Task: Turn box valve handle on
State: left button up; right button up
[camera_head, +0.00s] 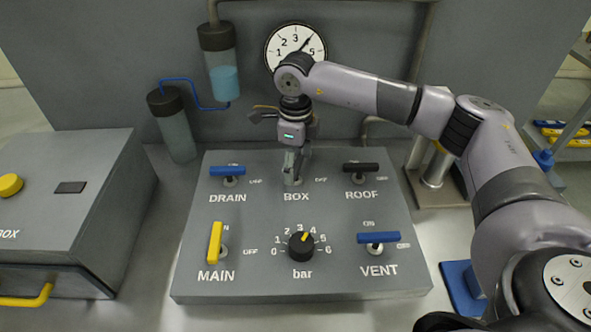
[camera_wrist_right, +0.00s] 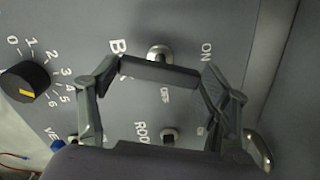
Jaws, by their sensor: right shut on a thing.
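My right gripper (camera_head: 293,162) reaches down onto the BOX valve on the sloped grey panel (camera_head: 300,278). In the right wrist view, its two fingers are at the two ends of the dark grey BOX handle (camera_wrist_right: 158,70), shut on it. The handle lies lengthwise along the line from the BOX label to the ON label, with its silver knob (camera_wrist_right: 160,52) beside its middle. The OFF label shows off to the handle's side. In the head view the gripper mostly hides this handle. My left gripper is not in view.
Close by are the blue DRAIN handle (camera_head: 228,170) and black ROOF handle (camera_head: 361,168). The yellow MAIN handle (camera_head: 215,243), bar dial (camera_head: 301,246) and blue VENT handle (camera_head: 378,238) sit nearer. A gauge (camera_head: 295,47) hangs behind; a grey box (camera_head: 85,200) stands left.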

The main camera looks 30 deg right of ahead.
aim_at(296, 166)
jog(key=shift+n+b, duration=1.25)
jog(key=shift+n, duration=0.75)
jog(key=shift+r, duration=0.1)
jog(key=o, duration=1.1)
jog(key=shift+o, duration=0.2)
notch_tip(296, 166, up, 12)
